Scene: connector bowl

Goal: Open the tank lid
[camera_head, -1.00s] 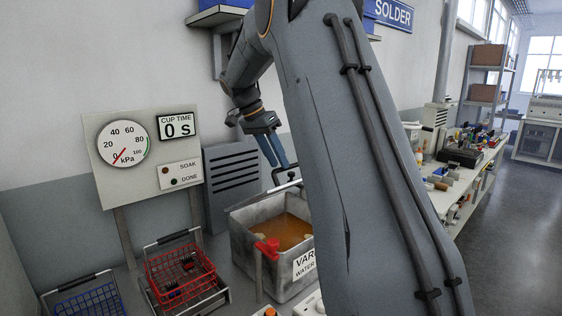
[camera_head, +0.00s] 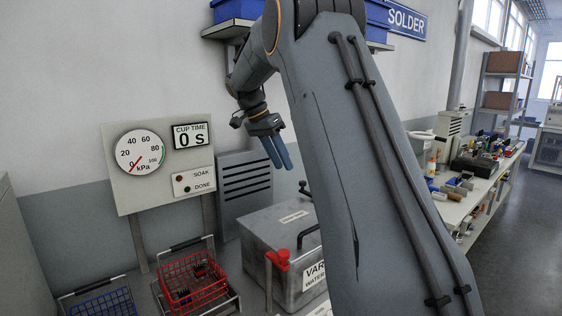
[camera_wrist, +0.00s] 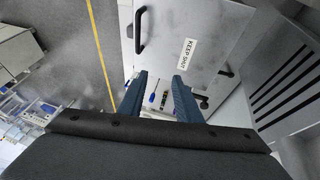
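The tank (camera_head: 253,268) is a grey metal box left of my arm in the head view. Its grey lid (camera_head: 270,228) lies flat over the top and hides the inside. A black bar handle (camera_head: 308,236) is on the lid, partly hidden by my arm. In the wrist view the lid (camera_wrist: 180,22) shows a "KEEP SHUT" label and the black handle (camera_wrist: 140,30). My gripper (camera_head: 279,154) is above the tank, clear of the lid. In the wrist view its blue fingers (camera_wrist: 159,75) are apart with nothing held between them.
A red valve handle (camera_head: 279,259) stands at the tank's front corner. A red wire basket (camera_head: 190,286) and a blue one (camera_head: 103,303) are to the left. A gauge panel (camera_head: 160,165) and a grey louvred box (camera_head: 245,190) stand behind. A cluttered workbench (camera_head: 460,200) is right.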

